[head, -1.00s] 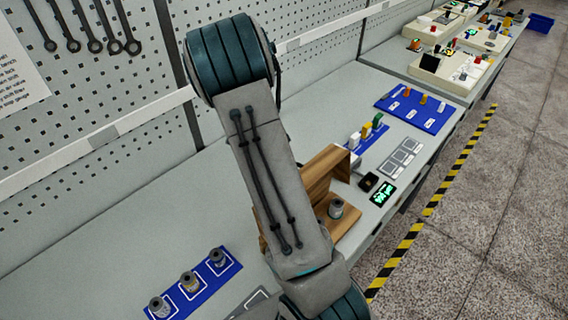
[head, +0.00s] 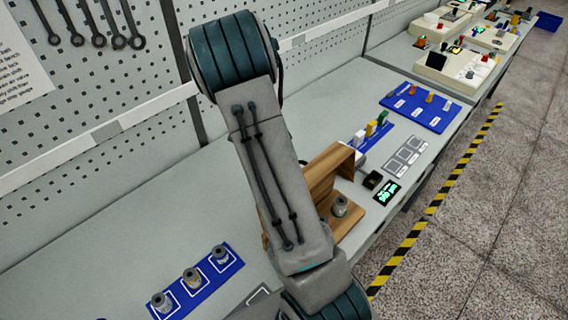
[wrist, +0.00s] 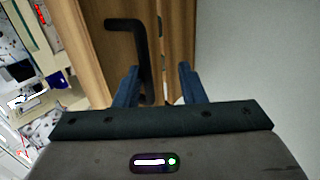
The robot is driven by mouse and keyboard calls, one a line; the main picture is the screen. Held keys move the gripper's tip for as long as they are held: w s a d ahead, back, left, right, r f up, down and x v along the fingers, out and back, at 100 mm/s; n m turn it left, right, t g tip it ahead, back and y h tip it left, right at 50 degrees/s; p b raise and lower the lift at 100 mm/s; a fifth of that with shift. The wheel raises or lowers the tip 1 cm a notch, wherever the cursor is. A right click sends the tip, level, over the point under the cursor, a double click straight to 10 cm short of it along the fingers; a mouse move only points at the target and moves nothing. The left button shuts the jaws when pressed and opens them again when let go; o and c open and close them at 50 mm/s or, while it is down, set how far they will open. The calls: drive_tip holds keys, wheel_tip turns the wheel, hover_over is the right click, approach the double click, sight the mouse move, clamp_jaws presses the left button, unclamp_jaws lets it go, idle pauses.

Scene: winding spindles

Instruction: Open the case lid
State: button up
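The wooden case (head: 326,170) stands on the bench in the head view, partly hidden behind my arm. A brown panel of it stands up, and a grey metal spindle (head: 340,207) stands on its wooden base. In the wrist view, a wooden panel (wrist: 90,40) with a black bent handle (wrist: 141,50) fills the upper middle. My gripper (wrist: 158,82) is open, its two blue fingers apart at the handle's lower part. The handle's lower end shows between the fingers; I cannot tell whether they touch it. My gripper is hidden in the head view.
A blue mat (head: 198,283) with several spindles lies at the front left. Beyond the case are a small lit display (head: 387,191), a grey marked plate (head: 405,157) and a blue board (head: 420,108). A pegboard wall (head: 110,150) rises behind the bench.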

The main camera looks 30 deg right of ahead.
idle(0.3)
drive_tip(key=p+v, duration=0.1)
drive_tip(key=v, duration=1.2)
drive_tip(key=shift+w+r, duration=0.2)
drive_tip(key=shift+r, duration=0.2)
drive_tip(key=shift+a, duration=0.15)
